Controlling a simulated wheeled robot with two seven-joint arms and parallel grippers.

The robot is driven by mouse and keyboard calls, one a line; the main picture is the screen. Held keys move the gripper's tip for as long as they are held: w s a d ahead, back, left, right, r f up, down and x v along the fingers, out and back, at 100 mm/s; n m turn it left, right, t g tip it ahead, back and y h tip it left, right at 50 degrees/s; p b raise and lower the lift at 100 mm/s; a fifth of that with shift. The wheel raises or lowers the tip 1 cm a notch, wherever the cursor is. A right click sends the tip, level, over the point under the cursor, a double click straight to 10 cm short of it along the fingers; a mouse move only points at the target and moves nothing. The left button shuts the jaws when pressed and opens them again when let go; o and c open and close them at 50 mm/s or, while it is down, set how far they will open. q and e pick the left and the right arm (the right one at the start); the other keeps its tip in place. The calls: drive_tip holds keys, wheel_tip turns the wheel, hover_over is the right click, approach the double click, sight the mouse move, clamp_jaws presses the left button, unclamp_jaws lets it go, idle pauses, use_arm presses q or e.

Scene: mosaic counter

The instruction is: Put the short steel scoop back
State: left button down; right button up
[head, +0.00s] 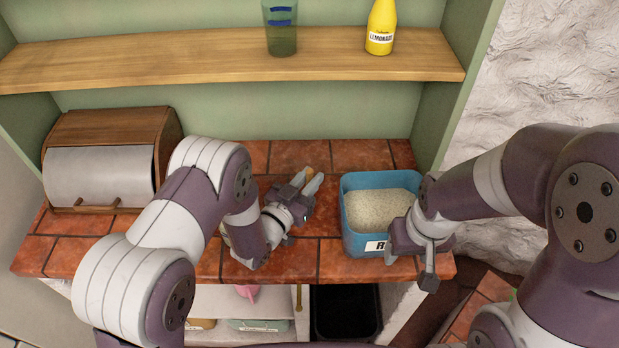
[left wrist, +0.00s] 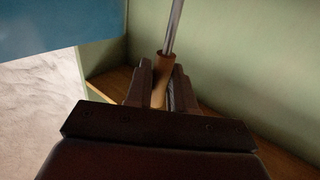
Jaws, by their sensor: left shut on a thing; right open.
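My left gripper (head: 312,184) is over the tiled counter, left of the blue bin. It is shut on the short steel scoop, gripping its orange-brown wooden handle (left wrist: 160,78). In the left wrist view a thin steel shaft (left wrist: 174,28) runs up from the handle and out of the picture. The scoop's bowl is not visible. In the head view only a small bit of the handle (head: 308,172) shows by the fingers. My right gripper (head: 428,275) is open and empty at the bin's front right corner.
The blue bin (head: 358,182) holds pale grains and has a partly hidden label. A bread box (head: 100,178) stands at the left. A wooden shelf (head: 190,58) above carries a glass (head: 282,40) and a yellow lemonade bottle (head: 381,28). Counter behind my left gripper is clear.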

use_arm(q)
drive_tip(key=shift+s+a, duration=0.25)
drive_tip(key=shift+s+f+b, duration=0.1)
drive_tip(key=shift+b, duration=0.2)
drive_tip(key=c, duration=1.1)
unclamp_jaws()
drive_tip(key=shift+o, duration=0.7)
drive_tip(key=shift+w+d, duration=0.15)
drive_tip(key=shift+w, duration=0.1)
drive_tip(key=shift+s+r+p, duration=0.1)
drive_tip(key=shift+r+p, duration=0.1)
drive_tip(key=shift+p, duration=0.1)
drive_tip(key=b+v, duration=0.2)
drive_tip(key=v, duration=1)
